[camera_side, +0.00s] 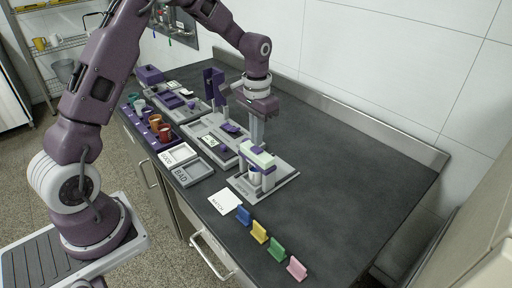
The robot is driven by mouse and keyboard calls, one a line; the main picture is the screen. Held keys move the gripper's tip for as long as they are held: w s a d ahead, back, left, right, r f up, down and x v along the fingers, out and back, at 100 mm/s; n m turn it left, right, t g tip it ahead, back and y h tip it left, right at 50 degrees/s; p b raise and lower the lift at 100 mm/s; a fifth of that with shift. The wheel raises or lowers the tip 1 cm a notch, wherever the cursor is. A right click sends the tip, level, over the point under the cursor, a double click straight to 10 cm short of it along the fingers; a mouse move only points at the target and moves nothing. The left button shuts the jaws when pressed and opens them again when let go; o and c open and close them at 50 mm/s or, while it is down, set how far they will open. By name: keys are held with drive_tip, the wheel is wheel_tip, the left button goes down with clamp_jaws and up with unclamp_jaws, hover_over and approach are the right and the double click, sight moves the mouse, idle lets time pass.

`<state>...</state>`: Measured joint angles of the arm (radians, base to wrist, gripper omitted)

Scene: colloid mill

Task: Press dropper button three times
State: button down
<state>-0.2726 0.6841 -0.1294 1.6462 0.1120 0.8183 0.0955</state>
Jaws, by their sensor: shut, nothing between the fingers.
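The dropper (259,157) is a small stand with a pale, greenish-white top on a grey base plate, right of the table's middle. The button itself is not clearly visible, being small and behind the fingers.
Trays marked GOOD (176,155) and BAD (190,172) lie to the left. A purple rack (150,127) holds coloured cups. A white card (224,202) and blue, yellow, green and pink (297,268) blocks line the front edge. The table's right side is clear.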

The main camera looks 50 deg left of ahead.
sight(257, 149)
drive_tip(key=shift+f, duration=0.95)
idle(0.6)
wheel_tip(257, 149, up, 8)
drive_tip(key=shift+f, duration=0.2)
idle(0.8)
drive_tip(key=shift+r, duration=1.15)
idle(3.0)
drive_tip(key=s+d+r+t, duration=0.2)
drive_tip(key=s+d+r, duration=0.1)
drive_tip(key=s+r, duration=0.35)
drive_tip(key=s+d+r+t, duration=0.1)
drive_tip(key=s+d+r, duration=0.2)
drive_tip(key=s+r, duration=0.35)
drive_tip(key=s+d+f+t, duration=0.2)
drive_tip(key=s+f, duration=0.1)
drive_tip(key=s, duration=1.2)
drive_tip(key=shift+t, duration=0.3)
